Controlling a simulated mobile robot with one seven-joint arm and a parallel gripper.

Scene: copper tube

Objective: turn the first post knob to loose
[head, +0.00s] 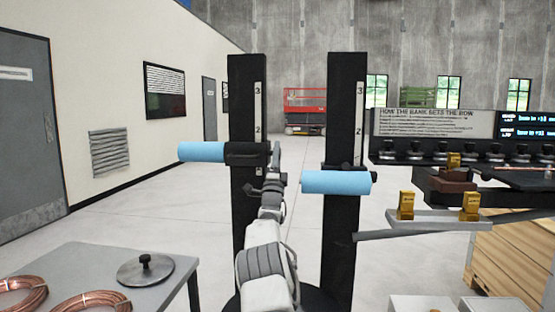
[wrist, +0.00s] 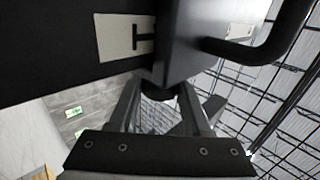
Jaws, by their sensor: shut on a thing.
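Two black posts stand upright ahead in the head view, a left post (head: 248,95) and a right post (head: 346,105), each with a numbered scale strip. A dark collar (head: 243,154) sits on the left post, near the mark 2, with a blue roller (head: 202,152) pointing left. My gripper (head: 274,165) is at the right side of this collar. In the wrist view my gripper (wrist: 160,95) has its fingers on the small dark post knob (wrist: 181,92) below a grey block. The knob is mostly hidden, so its turn cannot be read. A pale label (wrist: 124,38) shows a T-like mark.
A second blue roller (head: 336,182) is on the right post. A grey table (head: 85,262) with copper coils (head: 92,302) stands at lower left. A rack arm with brass blocks (head: 407,205) is at right. Open floor lies behind the posts.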

